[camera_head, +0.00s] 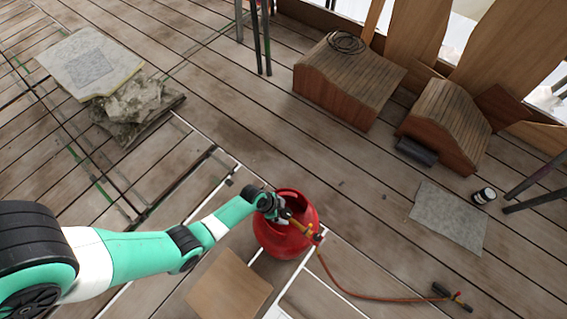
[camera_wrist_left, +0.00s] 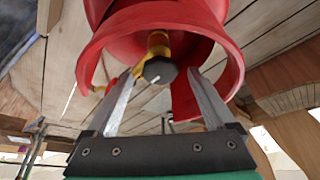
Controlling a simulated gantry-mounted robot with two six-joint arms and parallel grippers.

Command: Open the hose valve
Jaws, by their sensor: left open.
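A red gas cylinder (camera_head: 269,239) stands on the plank floor, with a collar around its top. Its brass valve has a dark knob (camera_wrist_left: 160,70), seen nearly end-on in the left wrist view. My left gripper (camera_wrist_left: 158,82) is open, its two fingers spread on either side of the knob; I cannot tell whether they touch it. In the head view the left gripper (camera_head: 283,213) reaches over the cylinder's top and partly hides the valve. A yellow-red fitting (camera_head: 317,238) sits at the cylinder's right side, where an orange hose (camera_head: 350,291) begins. My right gripper is not in view.
The hose ends at a dark torch (camera_head: 450,296) on the floor. A tan board (camera_head: 228,288) lies beside the cylinder. Two shingled wooden blocks (camera_head: 350,80) (camera_head: 445,125), a grey sheet (camera_head: 448,217) and a small can (camera_head: 484,196) are right. The middle floor is clear.

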